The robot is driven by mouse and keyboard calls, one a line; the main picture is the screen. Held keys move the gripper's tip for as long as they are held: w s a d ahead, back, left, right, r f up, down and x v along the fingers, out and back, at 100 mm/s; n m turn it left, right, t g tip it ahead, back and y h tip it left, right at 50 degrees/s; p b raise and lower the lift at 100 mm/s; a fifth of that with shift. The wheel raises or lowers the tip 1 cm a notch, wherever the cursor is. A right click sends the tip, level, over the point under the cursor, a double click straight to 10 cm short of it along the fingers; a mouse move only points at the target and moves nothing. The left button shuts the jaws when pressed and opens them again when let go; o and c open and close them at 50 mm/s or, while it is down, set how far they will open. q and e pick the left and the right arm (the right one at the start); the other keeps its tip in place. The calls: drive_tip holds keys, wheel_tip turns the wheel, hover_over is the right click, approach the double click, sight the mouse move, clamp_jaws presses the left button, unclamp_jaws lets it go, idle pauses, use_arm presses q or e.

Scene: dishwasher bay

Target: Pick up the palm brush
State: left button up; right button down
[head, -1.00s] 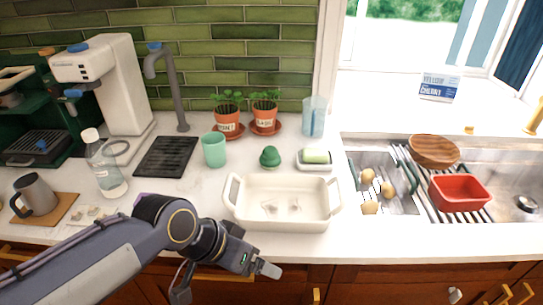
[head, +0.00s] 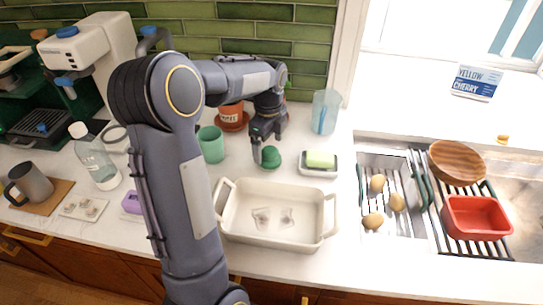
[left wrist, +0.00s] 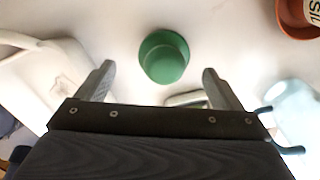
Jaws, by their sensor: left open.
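The palm brush (head: 270,157) is a small green knob-shaped thing standing on the white counter behind the white baking dish. It also shows in the left wrist view as a green dome (left wrist: 164,57), upper middle, lying ahead of and between the fingers. My left gripper (head: 266,145) points down close above and beside the brush in the head view. Its two fingers are spread and hold nothing. I cannot tell whether a finger touches the brush. My right gripper is not in view.
The white baking dish (head: 232,222) stands in front of the brush. A blue clear tumbler (head: 325,112) and terracotta pots (head: 231,113) stand behind. The sink is further right.

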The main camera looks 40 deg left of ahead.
sight(270, 149)
use_arm(q)
drive_tip(key=f, duration=0.5)
drive_tip(key=shift+w+f+p, duration=0.1)
drive_tip(key=shift+w+p, duration=0.2)
drive_tip(key=shift+p, duration=0.1)
drive_tip(key=shift+c, duration=0.5)
drive_tip(key=c, duration=1.1)
drive_tip(key=shift+r, duration=0.2)
